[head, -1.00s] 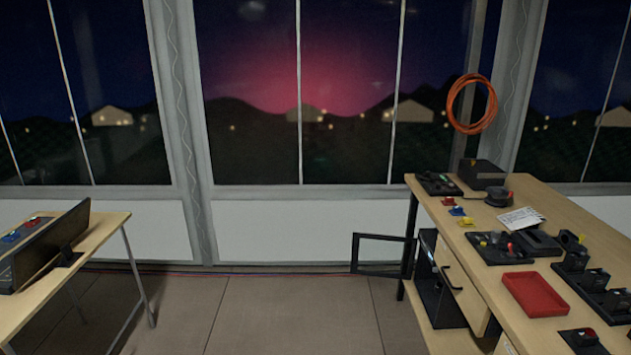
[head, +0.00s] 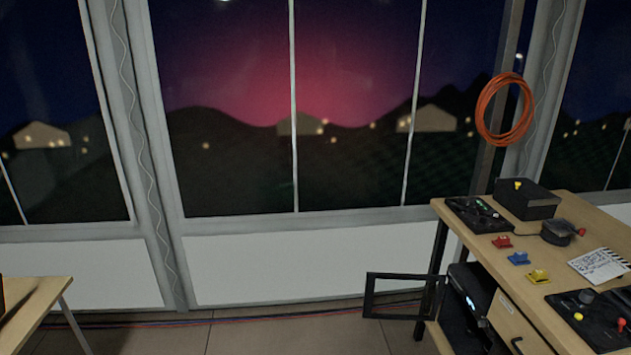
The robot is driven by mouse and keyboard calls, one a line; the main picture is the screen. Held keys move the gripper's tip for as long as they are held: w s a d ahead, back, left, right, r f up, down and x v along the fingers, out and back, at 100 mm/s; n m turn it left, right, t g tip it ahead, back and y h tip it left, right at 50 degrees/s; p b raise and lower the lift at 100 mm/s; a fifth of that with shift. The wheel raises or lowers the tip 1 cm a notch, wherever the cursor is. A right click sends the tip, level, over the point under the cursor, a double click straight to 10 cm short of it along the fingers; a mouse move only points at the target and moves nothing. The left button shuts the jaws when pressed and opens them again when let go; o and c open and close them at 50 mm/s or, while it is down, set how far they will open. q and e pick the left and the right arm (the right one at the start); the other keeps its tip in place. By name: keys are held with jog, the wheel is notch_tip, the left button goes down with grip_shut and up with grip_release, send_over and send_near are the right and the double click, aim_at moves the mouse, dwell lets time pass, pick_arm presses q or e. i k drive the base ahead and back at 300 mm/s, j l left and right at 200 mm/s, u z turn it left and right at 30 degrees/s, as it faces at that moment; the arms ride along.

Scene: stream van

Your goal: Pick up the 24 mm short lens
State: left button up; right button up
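I cannot pick out the 24 mm short lens for sure in the head view. Small dark items stand on the wooden bench (head: 475,262) at the right, among them a round black piece (head: 557,233) with a red end beside it. A black panel (head: 597,322) with yellow and dark knobs is cut by the right edge. Neither of my grippers is in view.
On the bench are a black box (head: 527,199), a clapper-like white card (head: 598,266), and red (head: 502,242), blue (head: 519,259) and yellow (head: 538,277) clips. A dark open frame (head: 371,297) juts out left of the bench. Another table (head: 32,298) is at lower left. Floor (head: 250,338) between is clear.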

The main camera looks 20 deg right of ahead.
aim_at(471, 330)
jog(key=i+z, duration=0.4)
jog(key=i+j+z, duration=0.1)
jog(key=z, duration=0.35)
jog(key=i+j+z, duration=0.25)
jog(key=z, duration=0.15)
jog(key=i+j+z, duration=0.3)
jog(key=z, duration=0.15)
